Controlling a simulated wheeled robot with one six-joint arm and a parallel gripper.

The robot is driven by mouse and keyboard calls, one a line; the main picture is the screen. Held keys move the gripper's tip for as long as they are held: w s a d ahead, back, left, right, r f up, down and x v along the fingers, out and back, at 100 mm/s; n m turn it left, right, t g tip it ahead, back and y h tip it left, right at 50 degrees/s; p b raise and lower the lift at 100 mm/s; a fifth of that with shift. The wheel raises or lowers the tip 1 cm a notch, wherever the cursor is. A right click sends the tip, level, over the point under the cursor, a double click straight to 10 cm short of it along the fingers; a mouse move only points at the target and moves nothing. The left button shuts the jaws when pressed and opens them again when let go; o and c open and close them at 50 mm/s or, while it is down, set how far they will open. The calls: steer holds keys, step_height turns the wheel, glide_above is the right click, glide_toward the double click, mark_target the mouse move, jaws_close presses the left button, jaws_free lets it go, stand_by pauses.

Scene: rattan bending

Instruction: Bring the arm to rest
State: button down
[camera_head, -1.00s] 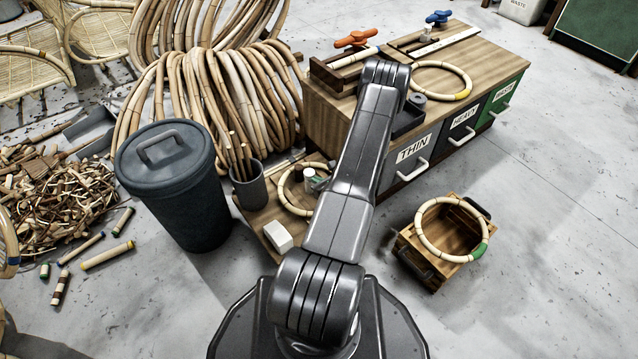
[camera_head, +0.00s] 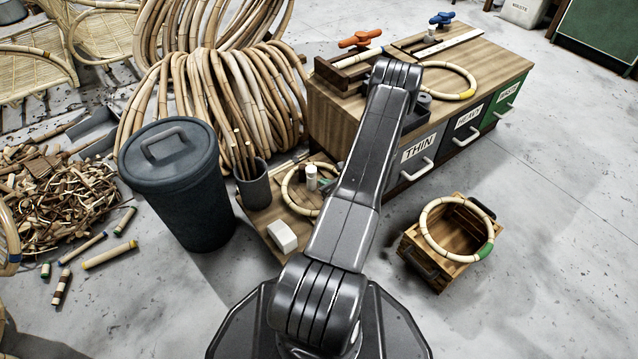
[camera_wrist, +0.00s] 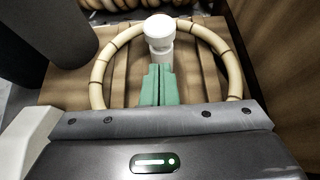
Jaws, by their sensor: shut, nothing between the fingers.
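My arm rises from my base across the middle of the head view and bends at its top beside the workbench (camera_head: 350,125). A rattan ring (camera_wrist: 102,70) lies around the bottle on a low wooden board (camera_wrist: 60,92). The bottle (camera_head: 311,178) and board (camera_head: 262,228) also show in the head view.
A white block (camera_head: 283,236) lies on the board. A wooden crate (camera_head: 420,262) with a ring (camera_head: 428,240) on it stands right on the floor. Open floor (camera_head: 560,270) lies further right.

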steer(key=p+v, duration=0.3)
steer(key=v, duration=0.7)
steer(key=shift+s+d+p, duration=0.3)
steer(key=shift+p, duration=0.1)
steer(key=b, duration=0.4)
glide_toward(314, 175)
step_height(314, 175, down, 4)
steer(key=w, duration=0.1)
steer(key=shift+w+a+r+p, duration=0.15)
steer(key=shift+w+a+p, duration=0.2)
steer(key=shift+w+a, duration=0.5)
steer(key=shift+w+a+r+p, duration=0.15)
steer(key=shift+w+a+p, duration=0.15)
steer(key=shift+w+a, duration=0.55)
steer(key=shift+w+d, duration=0.1)
